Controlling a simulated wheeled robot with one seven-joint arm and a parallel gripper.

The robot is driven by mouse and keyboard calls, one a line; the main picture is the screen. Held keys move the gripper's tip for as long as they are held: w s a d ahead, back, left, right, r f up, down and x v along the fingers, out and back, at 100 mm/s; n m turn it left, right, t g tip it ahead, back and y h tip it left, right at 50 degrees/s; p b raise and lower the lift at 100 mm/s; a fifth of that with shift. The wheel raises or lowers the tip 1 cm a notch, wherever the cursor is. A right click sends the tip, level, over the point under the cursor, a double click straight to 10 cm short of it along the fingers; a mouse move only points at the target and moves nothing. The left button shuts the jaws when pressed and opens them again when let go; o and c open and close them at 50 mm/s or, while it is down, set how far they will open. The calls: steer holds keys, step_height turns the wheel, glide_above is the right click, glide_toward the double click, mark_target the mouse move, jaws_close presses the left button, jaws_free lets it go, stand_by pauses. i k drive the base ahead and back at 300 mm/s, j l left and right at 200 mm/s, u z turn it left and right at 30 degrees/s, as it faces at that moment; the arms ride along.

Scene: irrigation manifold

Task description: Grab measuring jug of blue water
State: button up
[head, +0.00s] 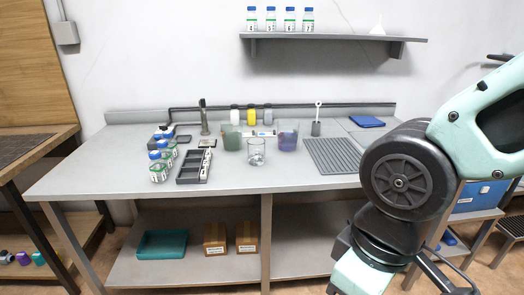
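A clear jug with blue-violet liquid (288,137) stands upright on the grey bench (100,180), right of centre. A jug with greenish contents (232,138) stands to its left. A smaller clear glass vessel (256,153), seemingly empty, stands in front, between the two. Markings on the jugs are too small to read. My arm fills the right side of the head view, in front of the bench and apart from the jugs. My gripper does not show, so its opening and any contents are hidden.
Several blue-capped bottles (160,160) and a dark slotted rack (194,166) stand on the left of the bench. A grey ribbed mat (332,156) lies right of the blue-violet jug. A brush in a holder (316,127) stands behind the mat. The bench front is clear.

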mark_target(287, 129)
steer(key=i+l+u, duration=0.2)
steer(key=i, duration=0.3)
steer(key=i+l+u, duration=0.15)
steer(key=i, duration=0.35)
steer(key=i+l+u, duration=0.2)
steer(key=i, duration=0.3)
